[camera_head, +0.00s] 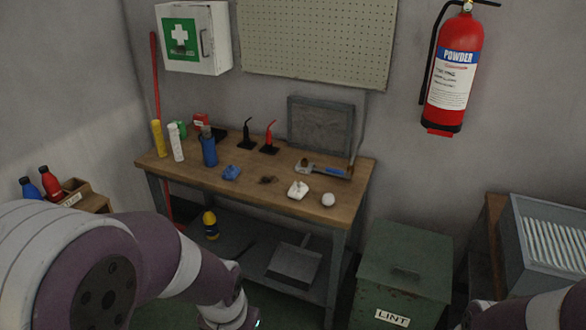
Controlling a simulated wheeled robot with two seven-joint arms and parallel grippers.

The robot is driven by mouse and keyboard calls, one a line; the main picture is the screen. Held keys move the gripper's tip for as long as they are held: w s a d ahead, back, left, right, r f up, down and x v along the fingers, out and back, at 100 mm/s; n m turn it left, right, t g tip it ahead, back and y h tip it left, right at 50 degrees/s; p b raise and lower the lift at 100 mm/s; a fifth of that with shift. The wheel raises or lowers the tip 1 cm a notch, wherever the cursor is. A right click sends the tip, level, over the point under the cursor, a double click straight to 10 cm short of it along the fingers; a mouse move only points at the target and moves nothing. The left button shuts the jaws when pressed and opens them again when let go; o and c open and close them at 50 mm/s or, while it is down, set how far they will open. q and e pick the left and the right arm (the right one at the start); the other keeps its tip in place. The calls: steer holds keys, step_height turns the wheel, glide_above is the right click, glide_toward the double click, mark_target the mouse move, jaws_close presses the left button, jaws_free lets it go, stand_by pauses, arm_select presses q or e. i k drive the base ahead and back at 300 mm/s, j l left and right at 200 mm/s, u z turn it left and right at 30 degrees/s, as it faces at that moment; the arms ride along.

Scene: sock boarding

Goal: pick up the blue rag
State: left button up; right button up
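A small crumpled blue rag (231,173) lies on the wooden top of the workbench (225,191), near its front edge and left of the middle. It lies just right of a blue upright container (209,150) and apart from it. My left arm comes in from the lower left, in front of and below the bench. Its gripper is out of the picture. Only part of my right arm shows at the lower right corner, and its gripper is also out of the picture.
A dark scrap (267,180), a white crumpled cloth (298,189) and a white ball (328,199) lie right of the rag. Yellow (158,138) and white (176,142) bottles stand left. A green lint bin (404,270) stands right of the bench.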

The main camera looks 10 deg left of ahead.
mark_target(231, 172)
steer(key=i+j+z, duration=0.15)
steer(key=j+z, duration=0.25)
steer(key=i+j+z, duration=0.15)
steer(key=z, duration=0.25)
steer(key=j+z, duration=0.8)
steer(key=i+j, duration=0.05)
